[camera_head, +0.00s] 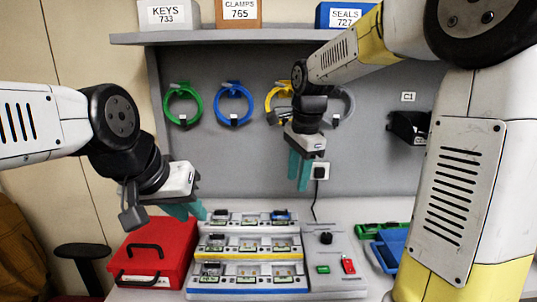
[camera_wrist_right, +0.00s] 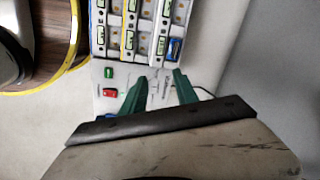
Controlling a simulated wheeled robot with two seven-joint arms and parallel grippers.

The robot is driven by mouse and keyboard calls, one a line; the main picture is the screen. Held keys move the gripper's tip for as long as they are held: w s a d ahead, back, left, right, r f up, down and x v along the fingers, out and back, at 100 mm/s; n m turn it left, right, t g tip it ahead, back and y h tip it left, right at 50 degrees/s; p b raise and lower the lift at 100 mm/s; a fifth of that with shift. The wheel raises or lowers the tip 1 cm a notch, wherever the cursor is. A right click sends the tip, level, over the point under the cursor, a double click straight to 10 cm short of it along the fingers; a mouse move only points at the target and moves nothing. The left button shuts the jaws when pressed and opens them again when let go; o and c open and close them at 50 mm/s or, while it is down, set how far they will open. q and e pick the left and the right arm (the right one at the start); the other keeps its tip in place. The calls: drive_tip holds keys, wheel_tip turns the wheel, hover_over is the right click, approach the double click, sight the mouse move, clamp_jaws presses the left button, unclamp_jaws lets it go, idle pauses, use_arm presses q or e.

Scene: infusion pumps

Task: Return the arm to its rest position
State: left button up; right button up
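My right gripper (camera_head: 300,182) hangs in front of the grey back panel in the head view, its teal fingers pointing down. The right wrist view (camera_wrist_right: 160,75) shows its fingers apart with nothing between them, above the light table. My left gripper (camera_head: 187,210) is at the left, over the gap between the red case and the pump rack. Its teal fingers are partly hidden, and I cannot tell how far apart they are. The tiered pump rack (camera_head: 245,250) stands on the table with white, yellow and blue tiers; it also shows in the right wrist view (camera_wrist_right: 129,30).
A red case (camera_head: 158,250) stands left of the rack. A grey unit (camera_head: 335,265) with red and green parts is right of it, with green and blue trays (camera_head: 388,250) beyond. Coloured rings (camera_head: 233,85) hang on the panel under a shelf (camera_head: 230,37) with labelled boxes.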

drive_tip(key=s+d+r+n+t, duration=0.1)
drive_tip(key=s+d+n+t, duration=0.1)
drive_tip(key=s+n, duration=0.5)
drive_tip(key=s+d+n+t+y, duration=0.1)
drive_tip(key=s+d+n+t, duration=0.1)
drive_tip(key=s+d+n, duration=0.2)
drive_tip(key=s+n, duration=0.3)
drive_tip(key=s, duration=0.3)
drive_tip(key=shift+s+r+t, duration=0.35)
drive_tip(key=shift+s+t, duration=0.05)
drive_tip(key=shift+d, duration=0.1)
